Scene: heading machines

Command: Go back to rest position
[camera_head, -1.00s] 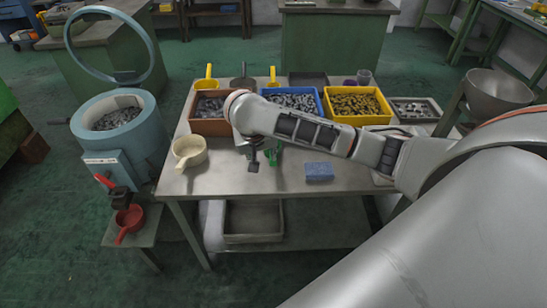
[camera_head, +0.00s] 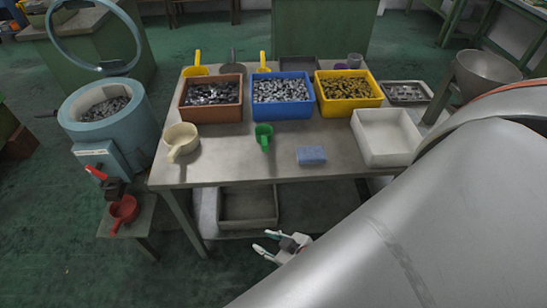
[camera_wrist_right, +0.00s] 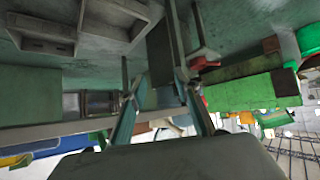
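My right gripper (camera_head: 265,241) is low in front of the table (camera_head: 225,166), below its front edge, with its fingertips spread and nothing between them. In the right wrist view its two fingers (camera_wrist_right: 152,85) stand apart with an empty gap. My right arm comes in from the lower right in the head view. My left gripper is not in view.
The table holds a brown bin (camera_head: 211,114), a blue bin (camera_head: 283,108), a yellow bin (camera_head: 348,105), a white tray (camera_head: 387,137), a green scoop (camera_head: 264,136), a cream scoop (camera_head: 181,141) and a blue sponge (camera_head: 311,155). A blue machine (camera_head: 110,153) stands at left.

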